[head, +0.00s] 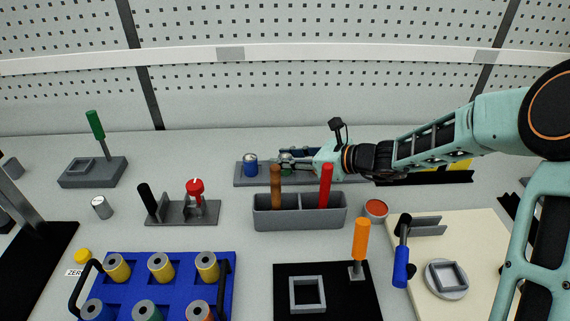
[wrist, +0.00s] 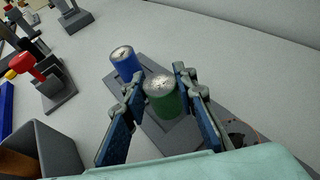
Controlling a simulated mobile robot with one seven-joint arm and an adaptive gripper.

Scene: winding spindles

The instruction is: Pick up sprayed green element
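The green element (wrist: 168,101) is a short cylinder with a speckled silver top. In the wrist view it stands upright on a grey plate (wrist: 140,73), between the fingers of my gripper (wrist: 158,100). The fingers are apart, one on each side, with a visible gap at the left; contact on the right cannot be told. In the head view my gripper (head: 288,160) is over the grey plate, and the green element is mostly hidden behind the fingers and handles.
A blue cylinder (wrist: 125,62) stands on the same plate, close to the left finger; it also shows in the head view (head: 250,165). A grey bin (head: 299,222) with brown and red handles is in front. A red-topped tool (head: 195,188) stands at left.

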